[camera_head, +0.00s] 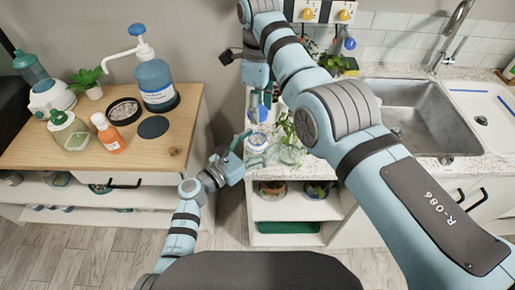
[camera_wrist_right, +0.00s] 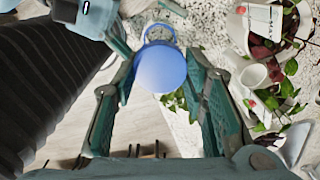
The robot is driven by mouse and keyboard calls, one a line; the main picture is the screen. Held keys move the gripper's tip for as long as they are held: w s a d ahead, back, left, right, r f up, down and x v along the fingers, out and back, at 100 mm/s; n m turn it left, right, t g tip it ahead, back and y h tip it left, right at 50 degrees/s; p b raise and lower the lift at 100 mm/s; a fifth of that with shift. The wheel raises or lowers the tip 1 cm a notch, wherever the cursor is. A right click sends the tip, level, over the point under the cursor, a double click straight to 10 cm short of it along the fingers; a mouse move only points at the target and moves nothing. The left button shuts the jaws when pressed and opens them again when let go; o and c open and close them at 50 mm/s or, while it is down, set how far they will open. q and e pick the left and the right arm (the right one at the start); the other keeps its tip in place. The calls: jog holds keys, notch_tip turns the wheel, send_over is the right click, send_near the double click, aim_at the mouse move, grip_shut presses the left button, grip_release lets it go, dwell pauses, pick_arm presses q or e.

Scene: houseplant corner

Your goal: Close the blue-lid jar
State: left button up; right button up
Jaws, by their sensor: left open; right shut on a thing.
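The blue lid (camera_wrist_right: 160,68) has a loop at its edge and sits between the fingertips of my right gripper (camera_wrist_right: 160,85), which is shut on it. In the head view the lid (camera_head: 258,115) is below my right gripper (camera_head: 260,100), above the counter. A small pale round jar (camera_head: 257,141) stands just below the lid in the picture; the two look apart, but the gap is hard to judge. My left gripper (camera_head: 246,152) is open beside the jar, on its left. I cannot tell whether it touches the jar. The jar is not clearly visible in the wrist view.
A leafy plant in glass (camera_head: 288,150) stands close right of the jar. The sink (camera_head: 408,115) is further right. The wooden table (camera_head: 165,160) at left holds a pump bottle (camera_head: 155,82), an orange bottle (camera_head: 107,133) and other pots. My right arm covers part of the counter.

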pick_arm(q)
grip_shut()
pick_arm(e)
notch_tip(320, 180, down, 5)
jog(key=n, duration=0.4)
dwell(0.4)
jog(key=shift+f, duration=0.9)
jog(key=shift+f, duration=0.55)
